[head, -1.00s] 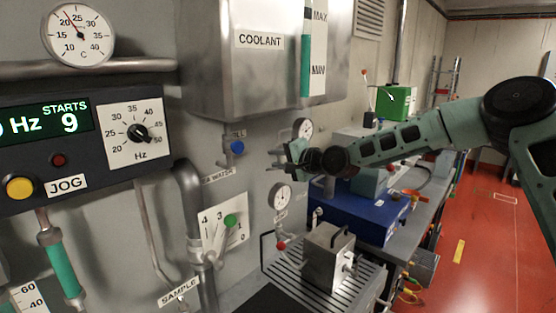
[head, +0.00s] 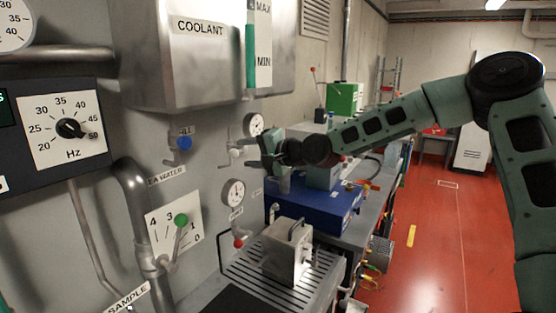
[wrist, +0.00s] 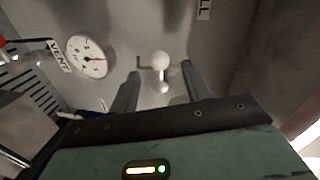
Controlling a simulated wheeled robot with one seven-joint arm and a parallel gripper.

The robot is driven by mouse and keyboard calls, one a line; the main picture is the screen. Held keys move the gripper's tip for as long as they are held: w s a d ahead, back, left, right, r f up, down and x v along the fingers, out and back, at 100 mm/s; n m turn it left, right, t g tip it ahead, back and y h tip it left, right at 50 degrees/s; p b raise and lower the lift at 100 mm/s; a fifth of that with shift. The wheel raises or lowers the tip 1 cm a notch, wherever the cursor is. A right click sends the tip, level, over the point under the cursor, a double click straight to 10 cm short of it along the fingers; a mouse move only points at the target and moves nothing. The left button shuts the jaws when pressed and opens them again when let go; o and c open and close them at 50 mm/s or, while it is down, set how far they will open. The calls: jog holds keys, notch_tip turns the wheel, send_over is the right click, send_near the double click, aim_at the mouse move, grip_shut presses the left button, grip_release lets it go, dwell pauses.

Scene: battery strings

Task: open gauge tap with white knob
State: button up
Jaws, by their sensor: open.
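The white knob (head: 236,152) sits on a short tap below the upper dial gauge (head: 253,124) on the grey wall panel. In the wrist view the white knob (wrist: 160,61) lies between my two fingertips, with a pale round part just below it and a gap on each side. My gripper (head: 262,150) is open and points at the wall, just right of the knob in the head view. In the wrist view my gripper (wrist: 162,72) shows both fingers apart. Whether the fingers reach around the knob or stop short of it is hard to tell.
A lower gauge (head: 234,192) has a tap with a red knob (head: 238,244). A blue knob (head: 184,142) is to the left, and a green-knobbed lever (head: 181,220) is lower left. The coolant tank (head: 190,60) hangs above. A metal box (head: 287,252) stands on a grated tray below.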

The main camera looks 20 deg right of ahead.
jog(key=b+v, duration=0.1)
jog(key=v, duration=0.8)
jog(key=shift+s+d+b, duration=0.25)
jog(key=shift+s+b, duration=0.05)
jog(key=shift+b, duration=0.1)
jog(key=shift+r, duration=0.1)
jog(key=s+a+f+n+g+h+b, duration=0.25)
jog(key=s+a+f+n+g, duration=0.6)
jog(key=s+a+f, duration=0.8)
jog(key=s+d+f+n+g+h, duration=0.1)
jog(key=s+d+n+g+h, duration=0.1)
jog(key=s, duration=0.9)
jog(key=s+d+f+n+g+h+b, duration=0.1)
jog(key=s+n+h, duration=0.3)
jog(key=s, duration=0.7)
jog(key=shift+d+f+n+g+b, duration=0.3)
jog(key=shift+d+n+g, duration=0.4)
jog(key=shift+n, duration=0.35)
